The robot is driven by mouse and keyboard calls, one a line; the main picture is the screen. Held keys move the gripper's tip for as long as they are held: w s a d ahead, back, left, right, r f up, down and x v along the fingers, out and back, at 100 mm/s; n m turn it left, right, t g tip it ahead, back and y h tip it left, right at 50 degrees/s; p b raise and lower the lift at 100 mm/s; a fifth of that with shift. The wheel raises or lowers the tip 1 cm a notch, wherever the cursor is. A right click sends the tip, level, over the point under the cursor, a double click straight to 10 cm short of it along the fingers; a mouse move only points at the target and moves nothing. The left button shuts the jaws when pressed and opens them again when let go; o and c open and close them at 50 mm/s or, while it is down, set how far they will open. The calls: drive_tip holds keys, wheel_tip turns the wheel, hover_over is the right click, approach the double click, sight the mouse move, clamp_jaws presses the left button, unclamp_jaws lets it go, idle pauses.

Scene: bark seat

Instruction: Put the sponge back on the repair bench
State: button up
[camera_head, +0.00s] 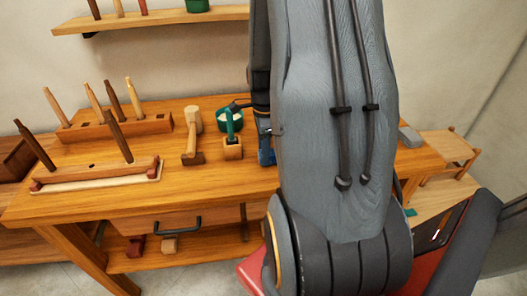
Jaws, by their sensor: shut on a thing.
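The repair bench (225,180) is a wooden table across the middle of the head view. My own grey arm covers the right half of it. A darker part of my arm comes down behind the left edge of that grey link, over the bench. My gripper's jaws do not show; the arm hides them. I cannot pick out the sponge for sure. A grey, rounded block (410,136) lies at the bench's right end. A small blue item (266,153), partly hidden, shows beside my arm; I cannot tell what it is.
A wooden mallet (192,135) and a green ring-shaped item (231,121) over a small wooden block (232,148) stand mid-bench. A rack of tools (115,130) and a long wooden piece (95,175) fill the left. Bare bench runs along the front. A shelf (150,20) hangs above.

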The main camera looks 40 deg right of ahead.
drive_tip(key=o, duration=1)
drive_tip(key=shift+f, duration=0.1)
wheel_tip(320, 180, up, 12)
drive_tip(key=b, duration=0.2)
drive_tip(key=s+a+f+n, duration=0.1)
drive_tip(key=a+n, duration=0.6)
drive_tip(key=n, duration=0.1)
drive_tip(key=s+a+f+n, duration=0.1)
drive_tip(key=a+f+n, duration=0.1)
drive_tip(key=a+n, duration=0.6)
drive_tip(key=s+a+f+n+t, duration=0.1)
drive_tip(key=a+f+n, duration=0.1)
drive_tip(key=a+n, duration=0.6)
drive_tip(key=shift+s+a, duration=0.1)
drive_tip(key=shift+s, duration=0.05)
